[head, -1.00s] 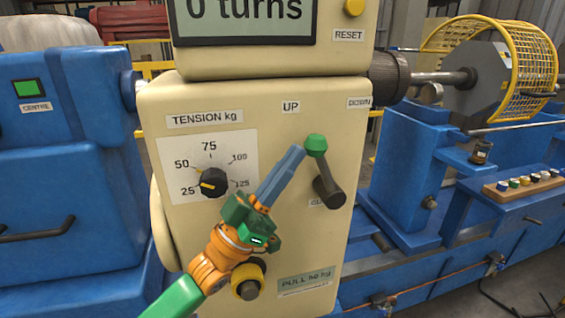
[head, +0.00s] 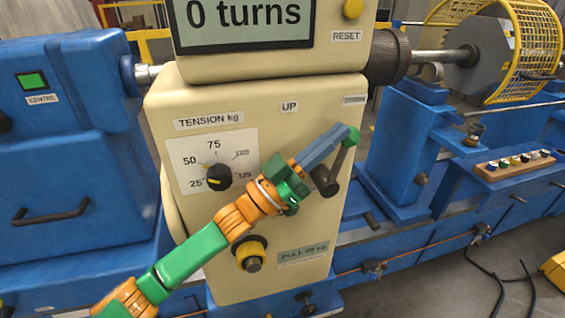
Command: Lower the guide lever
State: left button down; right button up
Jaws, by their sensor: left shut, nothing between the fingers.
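The guide lever (head: 337,165) is on the cream control cabinet (head: 290,250). It has a dark arm, a dark hub at its lower end and a green knob at its top. The lever leans up and to the right from the hub, between the UP label (head: 289,106) and the DOWN label (head: 354,100), which is too blurred to read now. My left gripper (head: 347,136) is shut and empty, its blue fingertips at the left side of the green knob, seemingly touching it. The fingers hide part of the knob. My right gripper is not in view.
A tension dial (head: 219,177) and a yellow-and-black knob (head: 250,254) are on the same cabinet face. A display (head: 245,16) reading 0 turns is above. Blue machinery stands on both sides, with a yellow mesh guard (head: 525,45) at the back right.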

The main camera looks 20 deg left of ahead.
pick_arm(q)
jog(key=shift+w+d, duration=0.2)
jog(key=shift+d, duration=0.2)
dwell(0.5)
jog(key=shift+r, duration=0.1)
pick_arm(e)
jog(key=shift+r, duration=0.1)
